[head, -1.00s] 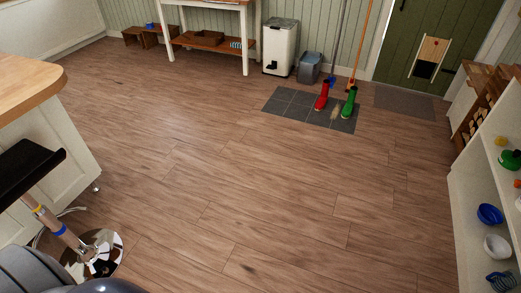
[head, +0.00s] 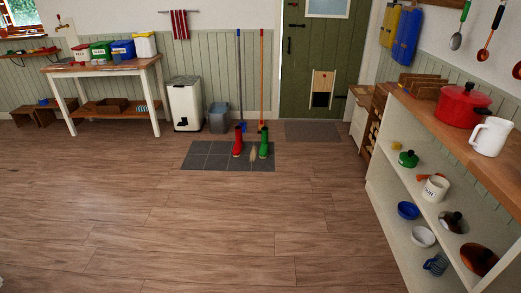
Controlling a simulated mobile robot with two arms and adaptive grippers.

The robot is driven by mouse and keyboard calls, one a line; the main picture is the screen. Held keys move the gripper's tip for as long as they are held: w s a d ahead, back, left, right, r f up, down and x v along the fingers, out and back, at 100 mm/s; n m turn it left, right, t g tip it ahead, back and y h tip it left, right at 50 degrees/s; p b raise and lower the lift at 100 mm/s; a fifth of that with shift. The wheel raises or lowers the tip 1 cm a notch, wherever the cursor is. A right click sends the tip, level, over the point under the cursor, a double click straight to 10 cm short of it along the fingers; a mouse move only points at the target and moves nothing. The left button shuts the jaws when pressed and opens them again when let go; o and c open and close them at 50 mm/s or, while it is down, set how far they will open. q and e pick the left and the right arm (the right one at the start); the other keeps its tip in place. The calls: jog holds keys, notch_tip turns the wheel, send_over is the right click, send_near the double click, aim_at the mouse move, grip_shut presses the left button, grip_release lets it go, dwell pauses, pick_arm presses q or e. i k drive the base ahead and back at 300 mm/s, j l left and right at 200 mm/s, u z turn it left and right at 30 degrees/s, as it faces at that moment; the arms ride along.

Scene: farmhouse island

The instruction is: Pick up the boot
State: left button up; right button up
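A red boot (head: 238,141) stands upright on a dark grey tiled patch (head: 205,155) near the far wall. A green boot (head: 264,143) stands upright just to its right on the same patch. A small tan brush-like object (head: 252,154) is between them, toward the front. Neither of my grippers shows in the head view, and both boots are well ahead of me across the floor.
A blue-handled tool (head: 239,80) and an orange-handled one (head: 262,80) lean on the wall behind the boots. A white bin (head: 185,103) and a grey bucket (head: 219,118) stand left. White shelves (head: 385,185) line the right. The wooden floor (head: 190,220) ahead is clear.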

aim_at(263, 150)
jog(key=i, duration=1.8)
jog(key=i+j, duration=0.15)
jog(key=i, duration=1.65)
